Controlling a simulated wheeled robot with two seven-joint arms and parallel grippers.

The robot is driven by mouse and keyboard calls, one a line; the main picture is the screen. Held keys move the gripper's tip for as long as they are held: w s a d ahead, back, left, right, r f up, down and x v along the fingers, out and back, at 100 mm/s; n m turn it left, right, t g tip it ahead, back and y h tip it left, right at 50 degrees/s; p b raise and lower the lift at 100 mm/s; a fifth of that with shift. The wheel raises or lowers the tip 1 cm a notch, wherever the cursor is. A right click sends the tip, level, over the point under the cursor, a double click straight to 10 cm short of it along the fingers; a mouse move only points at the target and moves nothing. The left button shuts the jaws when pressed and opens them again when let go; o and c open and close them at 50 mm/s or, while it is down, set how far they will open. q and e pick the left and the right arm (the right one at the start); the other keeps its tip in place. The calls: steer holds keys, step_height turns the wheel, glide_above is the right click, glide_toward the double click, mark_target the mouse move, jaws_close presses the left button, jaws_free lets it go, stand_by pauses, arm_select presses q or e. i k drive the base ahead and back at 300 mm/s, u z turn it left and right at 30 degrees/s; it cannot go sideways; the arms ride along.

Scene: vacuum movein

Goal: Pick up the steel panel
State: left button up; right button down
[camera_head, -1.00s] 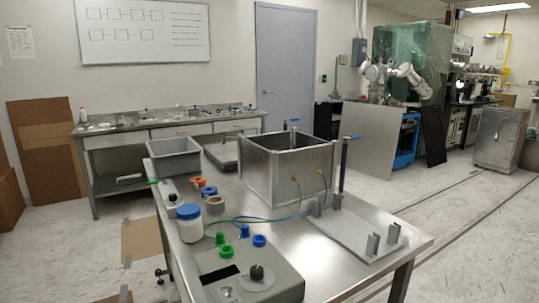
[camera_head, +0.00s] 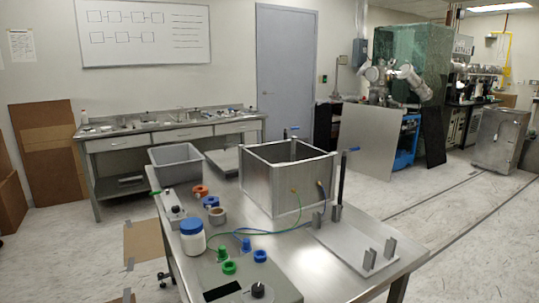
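Several flat metal pieces show, and I cannot tell for sure which is the steel panel. A large grey panel (camera_head: 364,145) stands upright on the floor at the back right, beside a blue cart. A flat metal plate with upright brackets (camera_head: 348,246) lies on the right part of the steel table (camera_head: 310,275). An open-topped steel box (camera_head: 270,186) with flat metal walls stands on the table, left of that plate. Neither of my grippers is in view, and nothing is seen touching these pieces.
A grey bin (camera_head: 175,165), a blue-lidded jar (camera_head: 192,240), coloured rings and a control box (camera_head: 240,283) crowd the table's left and front. Green and blue cables run to the steel box. Open floor (camera_head: 440,230) lies right of the table.

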mark_target(277, 153)
steer(key=z, duration=0.8)
steer(key=k, duration=1.1)
steer(key=z, duration=1.05)
steer(key=i, duration=3.4)
steer(key=u, duration=0.5)
steer(key=i, duration=2.45)
steer(key=u, duration=1.7)
steer(key=i, duration=1.15)
steer(key=u, duration=1.3)
